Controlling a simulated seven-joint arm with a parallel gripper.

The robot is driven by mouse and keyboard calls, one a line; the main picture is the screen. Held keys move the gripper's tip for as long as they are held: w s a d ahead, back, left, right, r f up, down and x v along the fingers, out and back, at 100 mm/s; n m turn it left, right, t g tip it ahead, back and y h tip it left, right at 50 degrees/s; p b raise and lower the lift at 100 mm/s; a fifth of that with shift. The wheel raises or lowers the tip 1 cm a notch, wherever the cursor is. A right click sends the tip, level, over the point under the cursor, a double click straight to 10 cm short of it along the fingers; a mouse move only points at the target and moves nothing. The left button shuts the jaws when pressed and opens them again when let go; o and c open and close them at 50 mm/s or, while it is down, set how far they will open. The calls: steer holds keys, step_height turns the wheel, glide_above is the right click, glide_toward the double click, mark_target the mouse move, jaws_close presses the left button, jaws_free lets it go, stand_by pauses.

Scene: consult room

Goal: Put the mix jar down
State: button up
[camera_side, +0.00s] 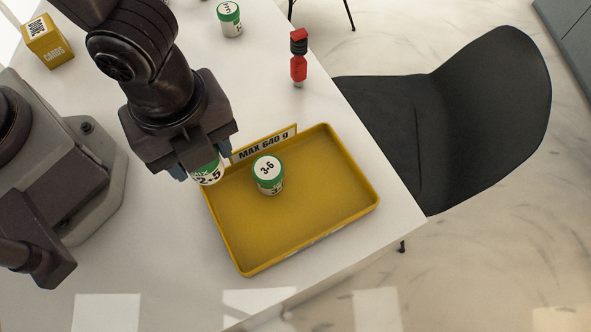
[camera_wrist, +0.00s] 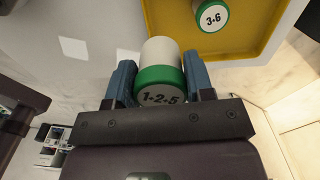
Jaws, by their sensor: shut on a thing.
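In the side view the jar (camera_side: 208,173) shows under my gripper (camera_side: 203,166), by the left rim of the yellow tray, partly hidden by the fingers. Its height above the table or tray is hard to tell.
The yellow tray (camera_side: 300,225) has a MAX 640 g sign (camera_side: 264,144) at its back edge. A 3-6 jar (camera_side: 269,175) stands inside; the tray's front is bare.

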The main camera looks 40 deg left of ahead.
steer(key=w+d+f, duration=0.2)
steer(key=d+f, duration=0.1)
steer(key=w+d+f, duration=0.2)
steer(key=d, duration=0.1)
steer(key=w+d+f, duration=0.3)
steer(key=d, duration=0.1)
steer(key=shift+f, duration=0.35)
steer(key=shift+w+d+f, duration=0.15)
steer(key=shift+f, duration=0.1)
steer(key=shift+w+d+f, duration=0.1)
steer(key=shift+f, duration=1.6)
steer(key=shift+f, duration=0.15)
steer(key=o, duration=0.9)
